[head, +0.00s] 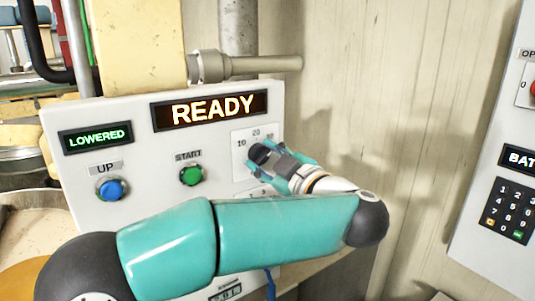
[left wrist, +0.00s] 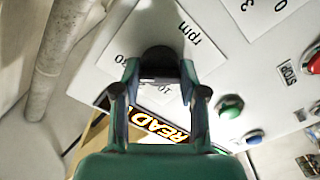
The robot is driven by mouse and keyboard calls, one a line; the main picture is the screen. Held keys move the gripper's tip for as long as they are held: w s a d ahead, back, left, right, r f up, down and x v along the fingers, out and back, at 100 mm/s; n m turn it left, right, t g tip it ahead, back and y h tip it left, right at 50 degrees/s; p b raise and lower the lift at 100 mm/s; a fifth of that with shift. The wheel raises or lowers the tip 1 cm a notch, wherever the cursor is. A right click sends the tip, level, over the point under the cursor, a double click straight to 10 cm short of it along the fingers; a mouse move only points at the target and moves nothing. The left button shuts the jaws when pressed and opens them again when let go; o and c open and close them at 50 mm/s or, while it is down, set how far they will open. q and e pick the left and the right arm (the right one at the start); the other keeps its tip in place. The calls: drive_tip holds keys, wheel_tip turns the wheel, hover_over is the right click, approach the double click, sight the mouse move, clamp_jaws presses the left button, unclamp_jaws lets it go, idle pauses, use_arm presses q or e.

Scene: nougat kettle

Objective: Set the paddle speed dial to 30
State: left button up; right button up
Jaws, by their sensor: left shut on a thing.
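The paddle speed dial is a black knob (head: 259,153) on a white scale plate (head: 239,143) at the right of the control panel. The numbers 10 and 20 show on the plate in the head view; a further number is partly covered by my gripper. My left gripper (head: 272,160) is shut on the knob. In the left wrist view the two fingers (left wrist: 160,72) hold the black knob (left wrist: 160,57) from both sides, beside the word "rpm". The knob's pointer is hidden, so I cannot tell its setting. My right gripper is not in view.
The panel has a READY display (head: 209,109), a LOWERED display (head: 96,138), a green START button (head: 191,175) and a blue UP button (head: 111,188). A red STOP button (left wrist: 314,64) shows in the wrist view. A keypad (head: 507,211) is on another panel at the right.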

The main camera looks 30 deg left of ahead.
use_arm(q)
drive_tip(key=shift+f, duration=0.35)
drive_tip(key=o, duration=1.1)
drive_tip(key=shift+a, duration=0.1)
drive_tip(key=shift+o, duration=0.2)
drive_tip(key=shift+r, duration=0.1)
drive_tip(key=shift+s+d, duration=0.15)
drive_tip(key=shift+d, duration=0.4)
drive_tip(key=v, duration=1.1)
